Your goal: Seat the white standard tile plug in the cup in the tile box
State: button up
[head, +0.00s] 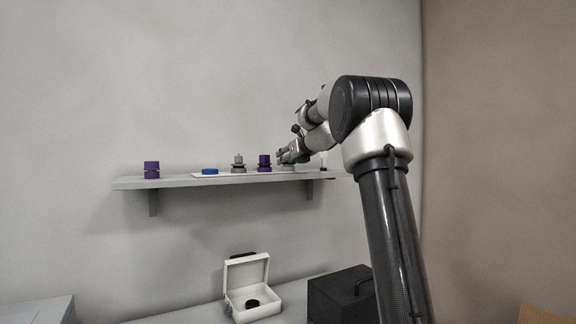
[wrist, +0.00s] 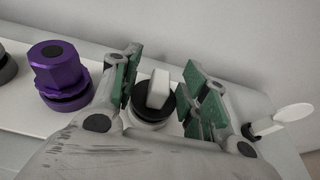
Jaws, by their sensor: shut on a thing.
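The white plug (wrist: 159,88) has an upright white tab on a round black collar, with a pale base under it. It stands at the white strip on the shelf. My gripper (wrist: 160,98) has its green-padded fingers on either side of it and is shut on it. In the head view my gripper (head: 281,157) is at the shelf's right part, and the plug is mostly hidden there. The white tile box (head: 233,277) stands open on the lower surface, lid up, with a black round cup (head: 252,303) inside.
On the shelf (head: 130,184) stand a purple fitting (head: 264,163), which is left of my gripper in the wrist view (wrist: 57,75), a grey fitting (head: 238,164), a blue disc (head: 209,171) and another purple fitting (head: 151,170). A white oval-topped item (wrist: 293,113) is close on the right. A black case (head: 338,293) stands beside the box.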

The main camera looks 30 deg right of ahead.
jog(key=shift+r, duration=0.6)
jog(key=shift+s+d+r, duration=0.1)
jog(key=shift+s+r, duration=0.15)
jog(key=shift+r, duration=0.35)
jog(key=shift+s+r, duration=0.2)
jog(key=shift+r, duration=0.4)
jog(key=s, duration=1.7)
jog(key=shift+d, duration=0.25)
